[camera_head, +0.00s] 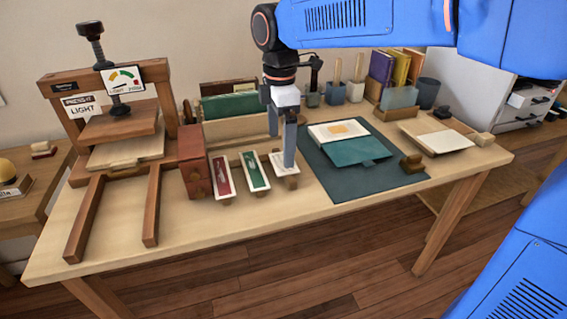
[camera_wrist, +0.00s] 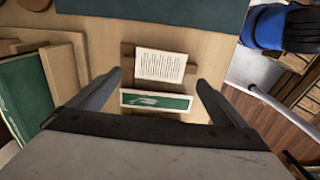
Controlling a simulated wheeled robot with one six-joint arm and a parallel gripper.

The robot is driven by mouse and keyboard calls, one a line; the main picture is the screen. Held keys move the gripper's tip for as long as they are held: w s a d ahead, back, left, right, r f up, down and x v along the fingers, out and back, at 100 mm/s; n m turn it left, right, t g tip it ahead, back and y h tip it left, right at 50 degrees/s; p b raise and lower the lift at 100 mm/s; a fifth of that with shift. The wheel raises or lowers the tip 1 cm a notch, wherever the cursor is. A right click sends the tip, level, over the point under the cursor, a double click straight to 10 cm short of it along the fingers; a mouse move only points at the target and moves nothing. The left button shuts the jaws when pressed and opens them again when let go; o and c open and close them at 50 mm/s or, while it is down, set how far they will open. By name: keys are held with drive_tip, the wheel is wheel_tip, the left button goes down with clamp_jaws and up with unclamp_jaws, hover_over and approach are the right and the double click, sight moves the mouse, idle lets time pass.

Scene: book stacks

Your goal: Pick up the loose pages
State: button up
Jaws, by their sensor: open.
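The loose pages (camera_wrist: 161,65) are a small white printed block lying on a dark wooden holder in the wrist view. In the head view the pages (camera_head: 280,159) are partly hidden behind a finger. My gripper (camera_head: 281,148) points down over them, open and empty. In the wrist view its fingertips (camera_wrist: 159,80) are apart, one on each side of the pages and the green strip. Whether the tips are level with the pages is hard to tell.
A green strip (camera_head: 254,171) and a red strip (camera_head: 222,176) lie on holders left of the pages. A dark mat (camera_head: 340,190) with an open teal-covered book (camera_head: 357,152) lies to the right. A wooden press (camera_head: 120,130) stands at the left. The table front (camera_head: 260,218) is bare.

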sight(280, 163)
drive_tip(key=shift+f, duration=2.1)
drive_tip(key=shift+c, duration=0.6)
drive_tip(key=c, duration=1)
